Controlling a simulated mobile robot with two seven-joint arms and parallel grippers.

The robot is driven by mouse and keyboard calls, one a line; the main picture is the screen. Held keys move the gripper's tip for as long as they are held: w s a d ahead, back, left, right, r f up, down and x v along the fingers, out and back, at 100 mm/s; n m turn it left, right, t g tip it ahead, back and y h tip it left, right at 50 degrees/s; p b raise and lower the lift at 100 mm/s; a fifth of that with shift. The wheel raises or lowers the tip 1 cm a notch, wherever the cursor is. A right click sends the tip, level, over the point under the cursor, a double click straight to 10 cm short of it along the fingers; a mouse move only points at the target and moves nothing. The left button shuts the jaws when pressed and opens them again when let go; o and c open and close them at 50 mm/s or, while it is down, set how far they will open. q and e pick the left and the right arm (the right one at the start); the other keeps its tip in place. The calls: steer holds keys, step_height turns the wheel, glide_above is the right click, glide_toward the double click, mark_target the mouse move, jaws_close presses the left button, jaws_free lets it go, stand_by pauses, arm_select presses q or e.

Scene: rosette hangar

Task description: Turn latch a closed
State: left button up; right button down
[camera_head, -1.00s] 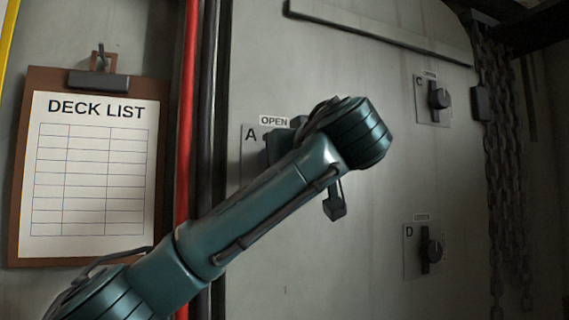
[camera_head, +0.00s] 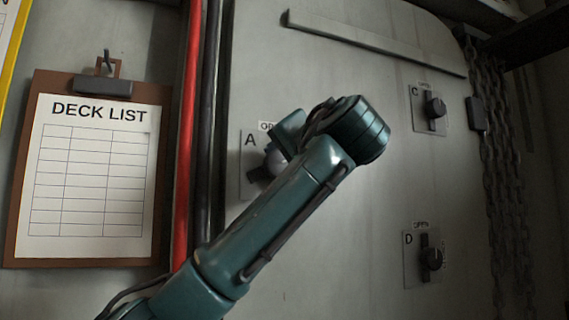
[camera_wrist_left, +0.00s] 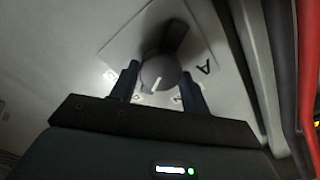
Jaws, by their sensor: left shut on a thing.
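Latch A has a dark round knob (camera_wrist_left: 160,73) with a white mark and a dark lever (camera_wrist_left: 175,38), on a pale plate lettered A (camera_head: 250,182). In the head view its knob (camera_head: 275,161) is partly hidden behind my left arm, and the lever (camera_head: 258,174) slants to the lower left. An OPEN label, partly covered, sits above it. My left gripper (camera_wrist_left: 160,88) is shut on the knob, one finger on each side. In the head view its fingertips are hidden. My right gripper is out of view.
Latch C (camera_head: 434,108) and latch D (camera_head: 430,258) are on the same grey door (camera_head: 340,250), to the right. Chains (camera_head: 492,170) hang beyond them. A red pipe (camera_head: 187,150) and a DECK LIST clipboard (camera_head: 90,180) are left of the door.

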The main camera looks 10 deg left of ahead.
arm_select(q)
steer(key=m, duration=0.5)
steer(key=shift+m, duration=0.3)
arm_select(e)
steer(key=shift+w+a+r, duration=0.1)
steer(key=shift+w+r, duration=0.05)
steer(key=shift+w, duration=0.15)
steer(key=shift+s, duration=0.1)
arm_select(q)
steer(key=o, duration=1)
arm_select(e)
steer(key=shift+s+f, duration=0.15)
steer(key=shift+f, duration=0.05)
arm_select(q)
steer(key=shift+d, duration=0.1)
steer(key=b+v, duration=0.6)
steer(key=v, duration=0.7)
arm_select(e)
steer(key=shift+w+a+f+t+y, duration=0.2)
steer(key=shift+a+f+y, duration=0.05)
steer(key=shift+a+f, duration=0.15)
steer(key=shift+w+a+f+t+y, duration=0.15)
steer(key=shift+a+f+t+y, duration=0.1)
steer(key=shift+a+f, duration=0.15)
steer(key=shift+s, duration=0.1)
